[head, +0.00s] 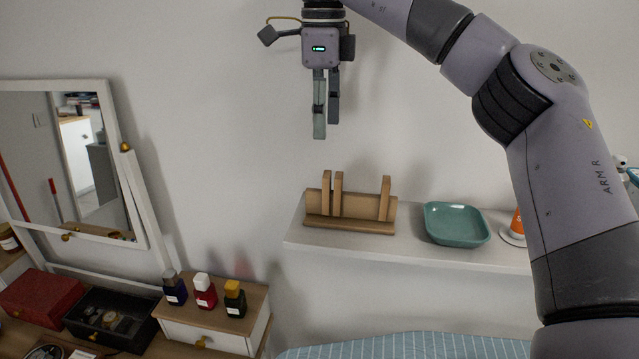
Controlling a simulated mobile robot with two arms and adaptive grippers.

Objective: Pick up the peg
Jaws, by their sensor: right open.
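A wooden rack (359,205) stands on the white wall shelf in the head view, with three upright wooden pieces on it. Two uprights (338,196) stand close together at its left end. One upright (385,199) stands apart at its right end. I cannot tell whether one of these is the peg, and no other clear peg shows. My right gripper (326,130) hangs above the rack, pointing down, open and empty, with a clear gap below its fingertips. My left gripper is not in view.
A teal dish (456,224) sits right of the rack on the shelf (425,253). An orange and white item (517,224) is partly hidden behind my right arm. Three small bottles (204,291), a red box (43,297) and a mirror (77,168) are at left.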

